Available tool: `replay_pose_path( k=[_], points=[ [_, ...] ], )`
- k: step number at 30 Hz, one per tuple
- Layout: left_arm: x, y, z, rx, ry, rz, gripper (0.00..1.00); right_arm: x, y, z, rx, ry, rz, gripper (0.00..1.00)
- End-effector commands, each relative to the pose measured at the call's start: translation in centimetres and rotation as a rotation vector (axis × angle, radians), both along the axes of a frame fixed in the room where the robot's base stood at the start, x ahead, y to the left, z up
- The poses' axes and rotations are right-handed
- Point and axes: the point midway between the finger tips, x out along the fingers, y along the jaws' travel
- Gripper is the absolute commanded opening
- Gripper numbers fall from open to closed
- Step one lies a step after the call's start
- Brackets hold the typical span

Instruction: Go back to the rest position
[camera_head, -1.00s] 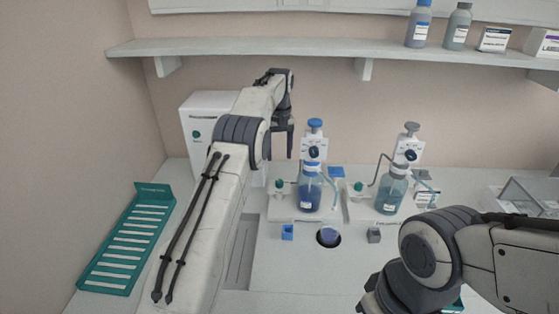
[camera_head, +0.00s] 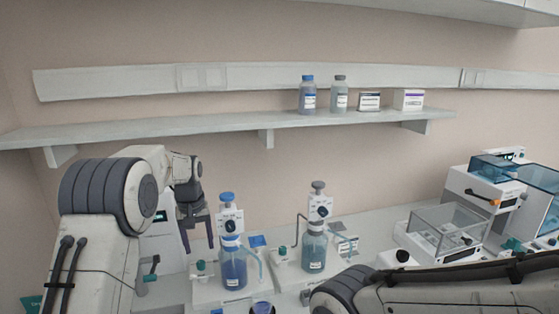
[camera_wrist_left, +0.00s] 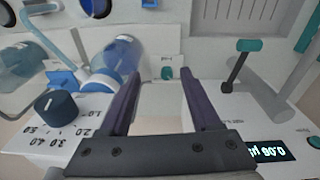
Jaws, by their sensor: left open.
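My left gripper (camera_head: 197,233) is open and empty in the head view, left of the blue-topped dispenser bottle (camera_head: 233,262). In the left wrist view its two dark fingers (camera_wrist_left: 160,85) stand apart with nothing between them. That view also shows the blue bottle (camera_wrist_left: 118,62) and a dispenser head with a dark numbered knob (camera_wrist_left: 57,105) left of the fingers. My right arm crosses the lower right of the head view; its gripper is out of the picture. A grey-topped dispenser bottle (camera_head: 314,250) stands right of the blue one.
A wall shelf (camera_head: 230,129) holds two bottles and two boxes. A clear-lidded box (camera_head: 446,231) and white machines with blue lids (camera_head: 490,187) stand at the right. A white device (camera_head: 162,240) stands behind my left arm. A teal lever (camera_wrist_left: 241,60) is near the right finger.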

Motion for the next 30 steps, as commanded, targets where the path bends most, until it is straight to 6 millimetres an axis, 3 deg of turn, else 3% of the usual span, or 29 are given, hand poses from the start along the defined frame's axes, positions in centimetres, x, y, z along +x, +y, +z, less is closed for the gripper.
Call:
replay_pose_path(
  k=[12,18,25,30],
  points=[
    [-14.4,-2.8,-1.6,0.027,-0.086,-0.215,0.64,0.0,0.0,0.0,0.000,0.000,0.000,0.00],
    [-20.3,-3.4,-2.9,0.039,-0.115,-0.285,0.64,0.0,0.0,0.0,0.000,0.000,0.000,0.00],
    [-26.0,-4.2,-4.2,0.048,-0.141,-0.358,0.64,0.0,0.0,0.0,0.000,0.000,0.000,0.00],
    [-27.8,-9.0,-2.7,0.018,-0.105,-0.517,0.64,0.0,0.0,-0.2,0.000,0.000,0.000,0.00]
  ],
)
